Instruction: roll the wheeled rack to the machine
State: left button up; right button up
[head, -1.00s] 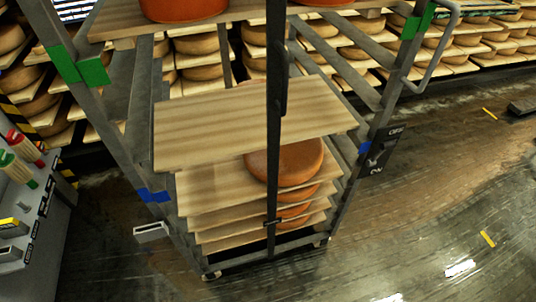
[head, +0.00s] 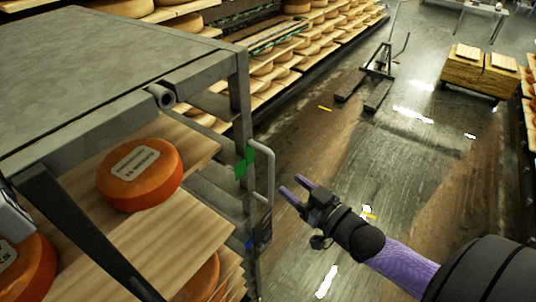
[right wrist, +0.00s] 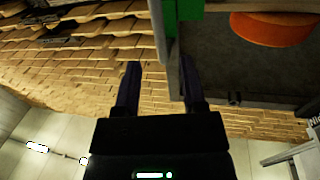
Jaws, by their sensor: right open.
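The wheeled rack (head: 238,110), a grey metal frame holding wooden boards with orange cheese wheels, fills the left of the head view. A grey vertical handle (head: 271,172) sticks out from its right post beside green tape. My right gripper (head: 291,185) is open and empty, just right of the handle with its fingers pointing toward it. In the right wrist view the two fingers (right wrist: 160,64) are apart, with a grey upright bar (right wrist: 157,30) of the rack ahead between them. Whether it touches a finger is unclear. The rack's wheels are hidden. I cannot identify the machine.
Long shelves of cheese wheels (head: 300,48) run along the back. A grey wheeled stand (head: 378,68) and a wooden crate cart (head: 480,72) stand farther off. The wet-looking floor (head: 400,150) right of the rack is open. More shelving edges the right side.

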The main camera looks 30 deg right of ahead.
jog(key=w+a, duration=0.1)
jog(key=w, duration=0.6)
jog(key=shift+w+a+f+b, duration=0.15)
jog(key=shift+a+b, duration=0.05)
jog(key=shift+b, duration=0.1)
grip_shut()
dwell(0.9)
